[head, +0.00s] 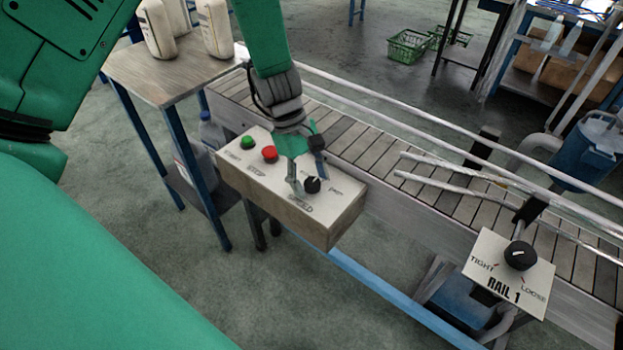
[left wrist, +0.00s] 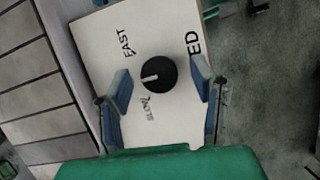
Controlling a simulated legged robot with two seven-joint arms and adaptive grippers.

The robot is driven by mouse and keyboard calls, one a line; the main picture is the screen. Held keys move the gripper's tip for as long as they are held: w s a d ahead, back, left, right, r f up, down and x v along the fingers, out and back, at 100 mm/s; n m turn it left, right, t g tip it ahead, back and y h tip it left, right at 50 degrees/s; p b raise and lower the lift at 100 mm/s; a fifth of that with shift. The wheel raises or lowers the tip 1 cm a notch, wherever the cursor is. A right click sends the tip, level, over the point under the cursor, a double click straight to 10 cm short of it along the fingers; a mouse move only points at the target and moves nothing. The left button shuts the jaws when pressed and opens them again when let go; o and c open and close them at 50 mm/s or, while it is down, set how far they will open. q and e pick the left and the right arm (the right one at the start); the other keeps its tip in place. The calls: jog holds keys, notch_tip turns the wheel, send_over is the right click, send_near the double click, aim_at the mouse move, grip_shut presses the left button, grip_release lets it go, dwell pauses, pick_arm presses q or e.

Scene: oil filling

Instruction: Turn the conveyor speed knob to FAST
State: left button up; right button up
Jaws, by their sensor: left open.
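The black speed knob (head: 312,185) sits on the top face of the control box (head: 340,222), by the word SPEED. In the left wrist view the knob (left wrist: 156,73) shows a white pointer mark aimed left, between the words FAST and SLOW. My left gripper (head: 306,166) is over the box at the knob in the head view. In the left wrist view my left gripper (left wrist: 162,85) is open, with one finger on either side of the knob and visible gaps between. Contact at the fingertips cannot be made out. My right gripper is not in view.
A green button (head: 247,142) and a red button (head: 270,154) are on the same box, left of the gripper. The conveyor (head: 365,145) with metal rails runs behind. A RAIL 1 panel (head: 486,262) with another knob (head: 520,255) stands at right.

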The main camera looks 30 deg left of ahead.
pick_arm(q)
jog(key=shift+w+d+f, duration=0.1)
jog(key=shift+d+f, duration=0.05)
jog(key=shift+f, duration=0.05)
jog(key=c, duration=1.1)
jog(key=shift+r, duration=0.1)
jog(key=shift+c, duration=0.2)
jog(key=shift+r+m+g+p, duration=0.15)
jog(key=shift+m+g+p, duration=0.15)
jog(key=shift+m+p, duration=0.8)
jog(key=shift+m+g+y+p, duration=0.3)
jog(key=shift+m+y+p, duration=0.1)
jog(key=shift+m+p, duration=0.35)
jog(key=m+g+p, duration=0.1)
jog(key=m, duration=0.2)
jog(key=shift+w+m+y, duration=0.1)
jog(key=shift+m+y, duration=0.15)
jog(key=shift+y, duration=0.05)
jog(key=shift+m+g+y+p, duration=0.4)
jog(key=shift+m+y+p, duration=0.1)
jog(key=shift+m, duration=0.9)
